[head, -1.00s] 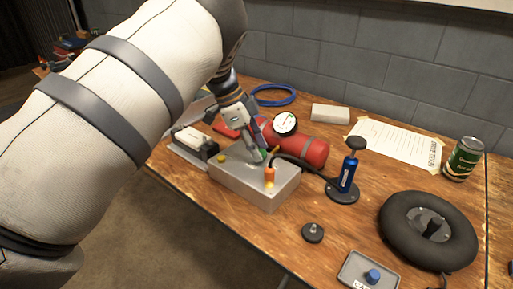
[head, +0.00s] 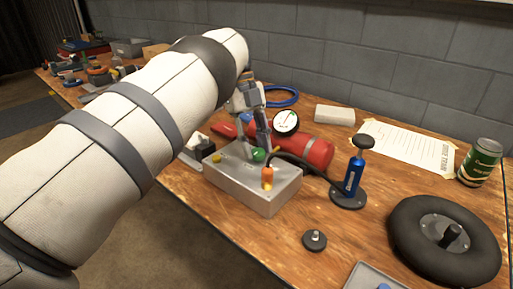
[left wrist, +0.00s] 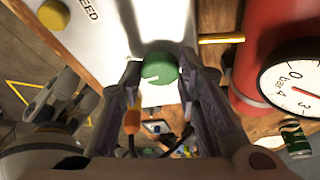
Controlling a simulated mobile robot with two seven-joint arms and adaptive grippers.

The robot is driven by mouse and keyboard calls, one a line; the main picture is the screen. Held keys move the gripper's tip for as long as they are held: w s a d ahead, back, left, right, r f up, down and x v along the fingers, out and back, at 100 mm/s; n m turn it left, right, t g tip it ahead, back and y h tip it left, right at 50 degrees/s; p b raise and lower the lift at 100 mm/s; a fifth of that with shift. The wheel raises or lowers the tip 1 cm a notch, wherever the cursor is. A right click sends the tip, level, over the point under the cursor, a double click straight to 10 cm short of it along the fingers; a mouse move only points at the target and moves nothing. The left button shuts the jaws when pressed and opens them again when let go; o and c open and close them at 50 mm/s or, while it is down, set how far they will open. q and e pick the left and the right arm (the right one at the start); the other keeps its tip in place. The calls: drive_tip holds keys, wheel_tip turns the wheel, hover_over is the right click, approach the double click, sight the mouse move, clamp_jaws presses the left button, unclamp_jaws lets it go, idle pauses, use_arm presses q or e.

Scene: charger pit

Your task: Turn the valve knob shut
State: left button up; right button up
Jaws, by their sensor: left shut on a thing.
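The green valve knob (head: 259,155) sits on top of the grey metal box (head: 255,190). In the left wrist view the green knob (left wrist: 159,70) shows a pale mark on its face and lies between my two fingers. My left gripper (head: 256,148) comes down on it from above and is shut on it; the left wrist view shows the fingertips (left wrist: 158,75) on either side. The arm and fingers hide part of the box's back in the head view.
A yellow button (head: 216,158) and an orange hose plug (head: 267,178) are on the box. Behind it are a red cylinder (head: 318,152) and a gauge (head: 286,121). A blue pump (head: 354,178) and a black wheel (head: 425,235) stand to the right.

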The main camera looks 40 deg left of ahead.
use_arm(q)
drive_tip(key=shift+w+f+m+g+b, duration=0.15)
drive_tip(key=shift+m+g+b, duration=0.2)
drive_tip(key=shift+m, duration=0.35)
use_arm(e)
drive_tip(key=shift+s+f, duration=0.45)
drive_tip(key=shift+f, duration=0.1)
use_arm(q)
drive_tip(key=o, duration=1.2)
drive_tip(key=shift+r, duration=0.2)
